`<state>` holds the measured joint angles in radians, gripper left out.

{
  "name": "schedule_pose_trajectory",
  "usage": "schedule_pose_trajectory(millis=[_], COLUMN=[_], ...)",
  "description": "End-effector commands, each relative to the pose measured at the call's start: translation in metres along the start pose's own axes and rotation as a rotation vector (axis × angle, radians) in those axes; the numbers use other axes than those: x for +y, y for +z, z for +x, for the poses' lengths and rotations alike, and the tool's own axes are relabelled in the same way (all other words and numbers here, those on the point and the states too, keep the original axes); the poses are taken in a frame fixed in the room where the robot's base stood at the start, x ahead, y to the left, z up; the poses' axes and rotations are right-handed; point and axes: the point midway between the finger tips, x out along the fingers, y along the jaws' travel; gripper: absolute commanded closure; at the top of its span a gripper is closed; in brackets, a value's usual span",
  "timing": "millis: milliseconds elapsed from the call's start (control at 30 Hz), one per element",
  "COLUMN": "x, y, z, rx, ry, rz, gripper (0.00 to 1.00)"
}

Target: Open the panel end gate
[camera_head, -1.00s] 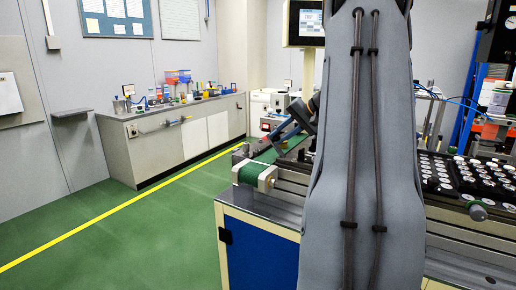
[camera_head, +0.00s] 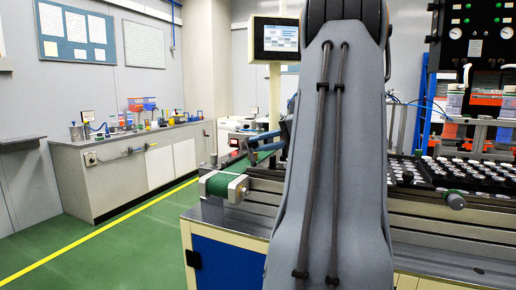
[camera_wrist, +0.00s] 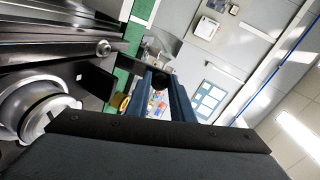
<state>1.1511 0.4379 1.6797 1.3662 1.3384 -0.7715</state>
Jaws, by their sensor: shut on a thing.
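In the wrist view, the two blue-grey fingers of my gripper (camera_wrist: 162,77) reach forward from the dark palm at the bottom. They are shut on a small dark part (camera_wrist: 158,82) between their tips. It appears to belong to the panel end gate, but the gate's outline is hard to make out this close. A flat black plate (camera_wrist: 95,82) lies left of the fingers, beside the metal rail.
A green conveyor belt (camera_head: 222,185) ends left of my arm on a blue-and-cream cabinet (camera_head: 228,262). A screen (camera_head: 275,38) stands behind. Black trays of parts (camera_head: 460,174) fill the right. A lab bench (camera_head: 130,166) stands far left. Green floor between is clear.

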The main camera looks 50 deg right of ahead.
Motion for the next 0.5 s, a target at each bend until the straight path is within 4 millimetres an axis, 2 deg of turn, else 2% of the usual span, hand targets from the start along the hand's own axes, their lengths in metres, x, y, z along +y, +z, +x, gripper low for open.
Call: schedule_pose_trajectory(millis=[367,400,500], x=[0.0009,0.0009,0.0007], y=[0.0008,0.0009,0.0008], z=[0.0004,0.0005,0.0004], rx=[-0.001,-0.001,-0.001], ry=[-0.002,-0.002,-0.002], rz=[0.002,0.002,0.002], gripper=[1.0,0.76,0.6])
